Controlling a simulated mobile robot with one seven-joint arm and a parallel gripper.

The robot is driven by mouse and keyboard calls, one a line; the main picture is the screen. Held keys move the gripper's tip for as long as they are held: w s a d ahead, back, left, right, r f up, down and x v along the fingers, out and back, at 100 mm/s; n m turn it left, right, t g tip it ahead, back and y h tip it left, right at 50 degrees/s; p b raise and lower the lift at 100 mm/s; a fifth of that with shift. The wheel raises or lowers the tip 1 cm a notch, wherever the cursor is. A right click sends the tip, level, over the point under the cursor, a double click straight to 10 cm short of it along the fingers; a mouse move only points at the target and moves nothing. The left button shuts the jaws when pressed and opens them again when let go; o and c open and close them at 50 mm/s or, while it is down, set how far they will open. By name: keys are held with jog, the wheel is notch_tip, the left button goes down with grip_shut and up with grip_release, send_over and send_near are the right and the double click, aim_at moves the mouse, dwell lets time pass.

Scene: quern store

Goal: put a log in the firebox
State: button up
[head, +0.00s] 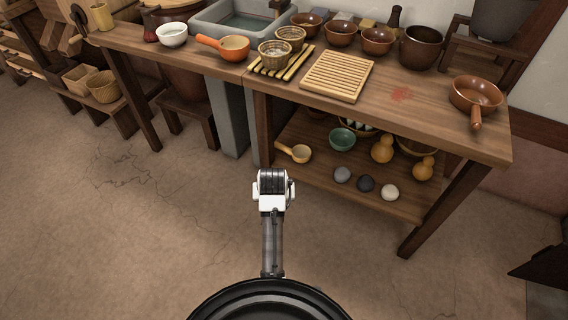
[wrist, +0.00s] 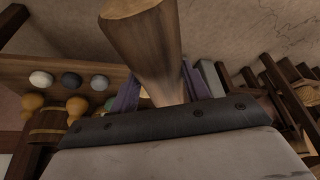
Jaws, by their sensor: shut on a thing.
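A brown log (wrist: 148,50) with a pale cut end fills the upper middle of the wrist view. My gripper (wrist: 158,92) is shut on it, with a purple-grey finger at each side. The log sticks out beyond the fingers, its cut end towards the top of the picture. In the head view my arm reaches over the floor in front of the workbench, and neither the gripper nor the log can be made out there. I cannot make out a firebox in either view.
A wooden workbench (head: 430,125) with bowls and pans stands ahead. Its lower shelf (head: 330,182) holds stones (head: 366,184), gourds (head: 382,149) and a green bowl (head: 342,139). A dark object (head: 545,268), unclear, is cut off at the right edge. The floor (head: 110,240) at left is clear.

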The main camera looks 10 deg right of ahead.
jog(key=s+a+f, duration=0.1)
jog(key=a+f, duration=0.1)
jog(key=f, duration=0.4)
jog(key=s+a+f+n, duration=0.1)
jog(key=s+a+f, duration=0.1)
jog(key=f, duration=0.4)
jog(key=shift+a, duration=0.15)
jog(key=shift+s, duration=0.1)
jog(key=shift+w+r, duration=0.1)
jog(key=shift+w, duration=0.1)
